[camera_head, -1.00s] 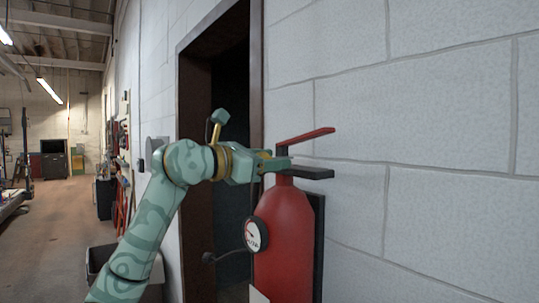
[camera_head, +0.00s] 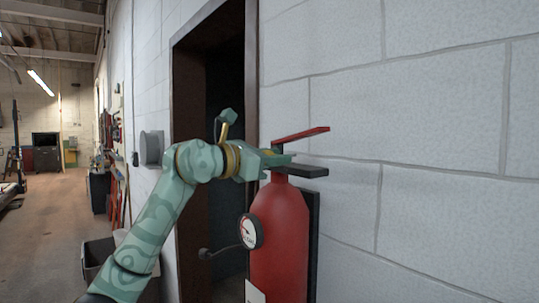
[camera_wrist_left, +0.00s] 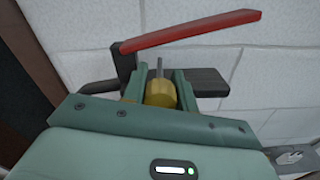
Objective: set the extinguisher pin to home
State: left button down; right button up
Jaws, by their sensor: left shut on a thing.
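The red fire extinguisher (camera_head: 280,235) stands upright against the wall in the head view, with a red top lever (camera_head: 302,134) and a dark lower handle (camera_head: 308,171). My left gripper (camera_head: 283,160) is at the valve head, between lever and handle. In the left wrist view its two green fingers (camera_wrist_left: 160,88) are shut on the pin (camera_wrist_left: 161,93), a yellow head with a thin grey rod pointing away from me. The red lever (camera_wrist_left: 190,32) and dark handle (camera_wrist_left: 208,80) show beyond. I cannot tell how far the rod is in the valve. My right gripper is out of view.
A round gauge (camera_head: 249,231) sits on the extinguisher's left side, with a dark hose end (camera_head: 204,253) beside it. A pale block wall (camera_head: 430,110) is close behind. A dark doorway (camera_head: 222,90) is to the left. The floor (camera_head: 50,240) at far left is open.

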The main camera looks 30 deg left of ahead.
pick_arm(q)
jog(key=c, duration=1.4)
grip_release()
jog(key=o, duration=0.3)
jog(key=shift+w, duration=0.15)
jog(key=shift+w+d, duration=0.1)
jog(key=shift+w, duration=0.05)
jog(key=b+v, duration=0.5)
jog(key=v, duration=1.1)
jog(key=shift+b, duration=0.3)
